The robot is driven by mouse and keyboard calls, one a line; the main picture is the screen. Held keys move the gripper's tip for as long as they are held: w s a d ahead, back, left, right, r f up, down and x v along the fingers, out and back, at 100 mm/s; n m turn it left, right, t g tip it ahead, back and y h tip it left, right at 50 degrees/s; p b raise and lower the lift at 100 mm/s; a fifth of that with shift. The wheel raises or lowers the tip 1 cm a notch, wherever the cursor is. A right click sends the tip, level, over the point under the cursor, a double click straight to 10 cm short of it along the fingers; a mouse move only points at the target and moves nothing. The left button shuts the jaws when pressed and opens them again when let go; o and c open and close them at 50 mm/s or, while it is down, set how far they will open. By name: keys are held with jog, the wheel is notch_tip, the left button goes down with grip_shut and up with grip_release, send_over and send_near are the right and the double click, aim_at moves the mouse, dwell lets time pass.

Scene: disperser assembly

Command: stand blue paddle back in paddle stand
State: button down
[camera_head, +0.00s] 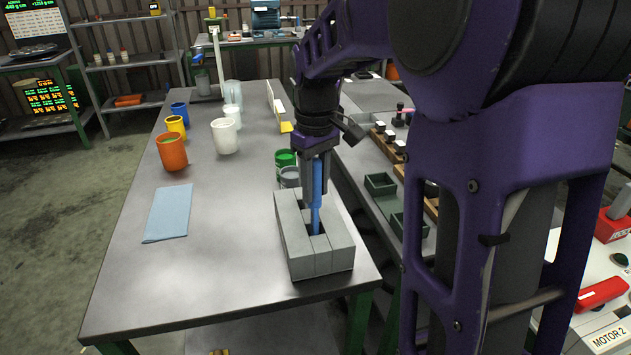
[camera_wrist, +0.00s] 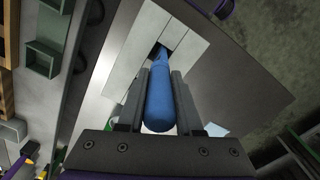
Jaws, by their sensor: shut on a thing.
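The blue paddle (camera_head: 317,190) is upright in my gripper (camera_head: 318,178), which is shut on its handle above the paddle stand. In the wrist view the blue paddle (camera_wrist: 160,95) lies between the two fingers of my gripper (camera_wrist: 158,90). The paddle stand (camera_head: 340,240) is a grey block with slots near the front right of the table. The paddle's lower end reaches a dark slot in the stand; how deep it goes is hidden. The stand (camera_wrist: 185,48) also shows at the top of the wrist view, with the paddle's far end at its dark opening.
Green and grey cups (camera_head: 287,168) stand just behind the stand. Orange (camera_head: 173,152), yellow, blue and white cups (camera_head: 225,136) stand farther back left. A light blue cloth (camera_head: 168,212) lies at left. The table (camera_head: 225,265) is bare left of the stand. Green bins (camera_head: 380,187) sit on the right bench.

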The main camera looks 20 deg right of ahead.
jog(key=shift+f, duration=0.25)
jog(key=c, duration=0.5)
grip_release()
notch_tip(320, 180, up, 18)
jog(key=p, duration=0.3)
jog(key=shift+f+p, duration=0.25)
jog(key=shift+p, duration=0.1)
